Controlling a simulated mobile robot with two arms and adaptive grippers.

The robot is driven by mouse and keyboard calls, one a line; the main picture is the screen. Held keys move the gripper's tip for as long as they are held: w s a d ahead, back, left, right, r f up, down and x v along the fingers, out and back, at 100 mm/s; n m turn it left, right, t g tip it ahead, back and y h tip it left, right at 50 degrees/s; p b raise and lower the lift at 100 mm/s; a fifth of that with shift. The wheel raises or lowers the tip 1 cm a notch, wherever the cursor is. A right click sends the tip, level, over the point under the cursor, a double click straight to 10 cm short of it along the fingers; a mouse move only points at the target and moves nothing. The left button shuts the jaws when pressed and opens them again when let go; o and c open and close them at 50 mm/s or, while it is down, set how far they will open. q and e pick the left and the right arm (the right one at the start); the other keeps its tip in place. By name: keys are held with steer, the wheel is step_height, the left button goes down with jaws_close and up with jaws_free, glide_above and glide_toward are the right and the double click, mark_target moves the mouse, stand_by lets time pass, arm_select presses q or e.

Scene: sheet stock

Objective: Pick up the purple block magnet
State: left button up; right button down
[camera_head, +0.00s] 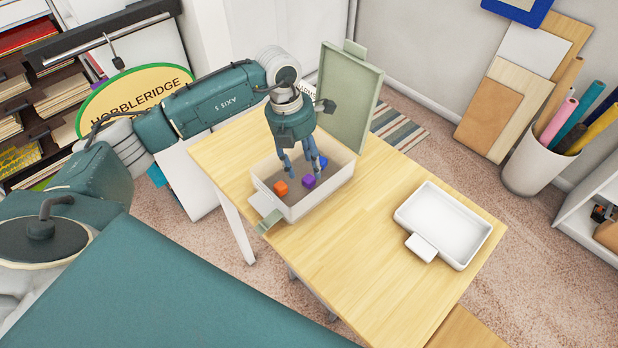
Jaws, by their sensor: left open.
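The purple block magnet (308,181) lies on the floor of a white box (320,203) on the wooden table. An orange block (280,187) lies to its left and a blue block (322,161) to its upper right, partly behind a finger. My left gripper (305,172) points down into the box, its fingers apart and close to the purple block. I cannot tell whether a finger touches it. Nothing shows held between the fingers. My right gripper does not show.
The box's green lid (347,100) stands upright at its back edge. A shallow white tray (443,222) sits on the table's right part. Bare table (350,262) lies between box and tray. A bin of rolls (536,165) stands on the floor at right.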

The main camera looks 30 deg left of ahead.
mark_target(308, 177)
arm_select(q)
steer(key=f+p, duration=0.2)
steer(key=f, duration=0.1)
steer(key=shift+d+f, duration=0.3)
steer(key=shift+d, duration=0.05)
steer(key=shift+w+d+f, duration=0.1)
steer(key=shift+f, duration=0.4)
steer(key=c, duration=0.9)
steer(key=shift+r, duration=0.1)
steer(key=shift+c, duration=0.2)
